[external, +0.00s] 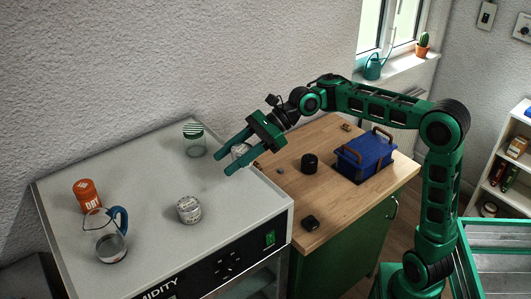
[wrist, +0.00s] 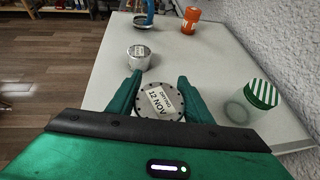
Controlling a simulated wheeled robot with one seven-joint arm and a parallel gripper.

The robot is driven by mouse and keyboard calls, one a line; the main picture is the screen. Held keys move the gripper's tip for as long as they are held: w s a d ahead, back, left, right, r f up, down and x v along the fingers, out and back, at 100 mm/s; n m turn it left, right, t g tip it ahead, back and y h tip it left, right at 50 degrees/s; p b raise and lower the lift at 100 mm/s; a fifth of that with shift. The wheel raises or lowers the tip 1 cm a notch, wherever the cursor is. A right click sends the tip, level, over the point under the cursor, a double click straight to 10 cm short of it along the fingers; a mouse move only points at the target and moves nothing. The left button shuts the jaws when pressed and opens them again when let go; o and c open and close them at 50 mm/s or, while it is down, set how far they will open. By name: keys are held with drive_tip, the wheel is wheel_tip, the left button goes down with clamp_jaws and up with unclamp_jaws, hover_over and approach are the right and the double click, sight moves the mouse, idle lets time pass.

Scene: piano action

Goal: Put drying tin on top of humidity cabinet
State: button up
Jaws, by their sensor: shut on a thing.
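My gripper (external: 224,160) is shut on a round pale metal tin (external: 241,153), held between its two green fingers. In the wrist view the tin's dotted lid (wrist: 160,101) faces the camera, with a white label whose lower line reads "12 NOV"; its upper line is hard to read. The humidity cabinet (external: 150,165) has a broad pale top and a black front panel with part of its name showing. The held tin is over or near the right end of that top. I cannot tell whether it touches the surface.
On the cabinet top stand a green-striped-lid jar (external: 194,140), another labelled tin (external: 188,209), an orange tin (external: 88,196) and a glass jug (external: 106,238) with a blue handle. Bare room lies between them. A wooden worktop (external: 331,216) with a blue crate (external: 364,158) adjoins at right.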

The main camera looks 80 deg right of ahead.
drive_tip(key=a+r, duration=0.4)
drive_tip(key=a, duration=1.1)
hover_over(212, 197)
wheel_tip(212, 197, down, 7)
drive_tip(key=shift+f, duration=2)
drive_tip(key=o, duration=1.1)
drive_tip(key=shift+f, duration=0.1)
drive_tip(key=v, duration=1.2)
